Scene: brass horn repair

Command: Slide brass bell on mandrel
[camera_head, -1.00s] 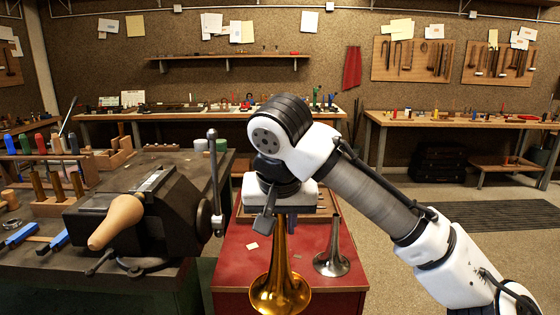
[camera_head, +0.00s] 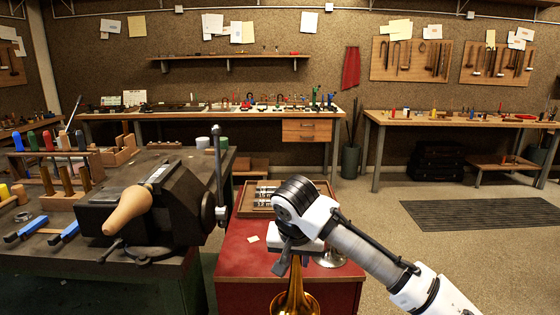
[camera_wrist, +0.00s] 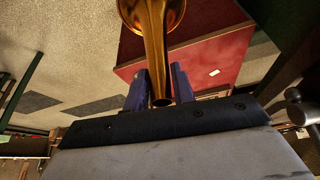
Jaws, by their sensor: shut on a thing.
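The brass bell (camera_head: 294,292) hangs from my gripper in the head view, with its flare down and cut off by the bottom edge. In the wrist view the bell (camera_wrist: 153,45) runs between the two blue fingers of my gripper (camera_wrist: 160,88), which is shut on its narrow stem. The mandrel (camera_head: 127,210) is a tan wooden cone clamped in the dark vise (camera_head: 185,208) on the left bench. It points toward the camera and slightly down. The bell is to the right of the mandrel and apart from it.
A red cabinet top (camera_head: 236,262) lies behind and below the bell. A silver bell (camera_head: 331,258) stands there, partly hidden by my arm. The vise's upright handle (camera_head: 218,170) rises between mandrel and bell. Blue-handled tools (camera_head: 27,228) lie left of the vise.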

